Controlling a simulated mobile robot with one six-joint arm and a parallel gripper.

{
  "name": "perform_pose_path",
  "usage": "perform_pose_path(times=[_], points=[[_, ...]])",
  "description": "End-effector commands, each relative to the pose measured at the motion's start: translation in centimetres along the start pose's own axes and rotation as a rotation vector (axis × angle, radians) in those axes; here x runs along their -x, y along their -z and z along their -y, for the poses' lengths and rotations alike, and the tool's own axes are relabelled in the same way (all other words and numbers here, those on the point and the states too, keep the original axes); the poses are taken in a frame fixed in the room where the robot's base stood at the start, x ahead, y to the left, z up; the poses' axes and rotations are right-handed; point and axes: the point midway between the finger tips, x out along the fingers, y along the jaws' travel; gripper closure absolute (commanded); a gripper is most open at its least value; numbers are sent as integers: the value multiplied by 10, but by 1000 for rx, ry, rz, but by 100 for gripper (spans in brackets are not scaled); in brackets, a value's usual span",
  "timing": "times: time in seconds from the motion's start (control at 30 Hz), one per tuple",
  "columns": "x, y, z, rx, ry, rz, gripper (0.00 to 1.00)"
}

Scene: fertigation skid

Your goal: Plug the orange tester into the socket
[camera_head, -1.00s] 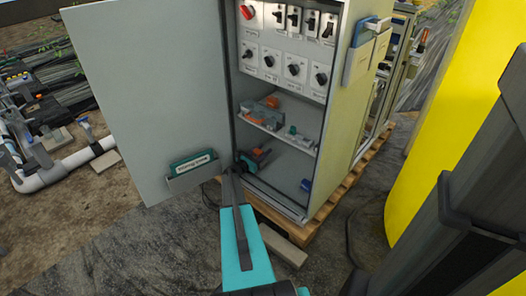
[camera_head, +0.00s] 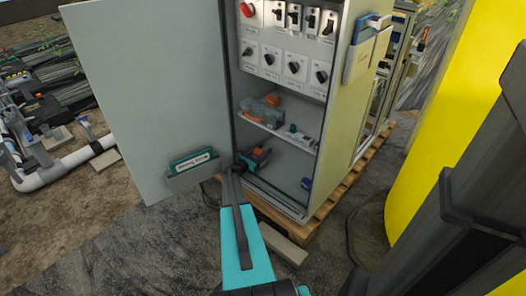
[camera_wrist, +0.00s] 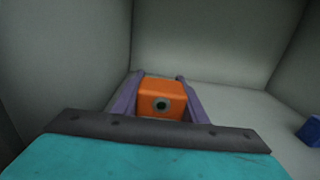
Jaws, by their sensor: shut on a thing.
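The orange tester (camera_wrist: 161,98) is a small block with a round dark-centred feature on the face towards the wrist camera. My gripper (camera_wrist: 160,92) is shut on it, one purple-grey finger on each side. In the head view my gripper (camera_head: 250,163) is inside the lower bay of the open cabinet, and a bit of the orange tester (camera_head: 260,153) shows at its end. A blue piece (camera_head: 306,184) sits at the lower right of that bay, apart from the tester; it also shows at the right edge of the wrist view (camera_wrist: 310,131). I cannot tell if it is the socket.
The cabinet door (camera_head: 150,95) stands open at left, with a document pocket (camera_head: 193,176). A shelf (camera_head: 285,133) bearing orange, grey and green parts lies above my gripper. Switches (camera_head: 292,65) fill the upper panel. A yellow tank (camera_head: 445,110) stands at right.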

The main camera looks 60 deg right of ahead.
Motion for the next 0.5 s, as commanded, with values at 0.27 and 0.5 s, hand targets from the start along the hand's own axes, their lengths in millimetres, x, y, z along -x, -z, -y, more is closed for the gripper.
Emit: perform_pose_path(times=[0.27, 0.5], points=[[0, 0, 0, 0, 0, 0, 39], [0, 0, 0, 0, 0, 0, 39]])
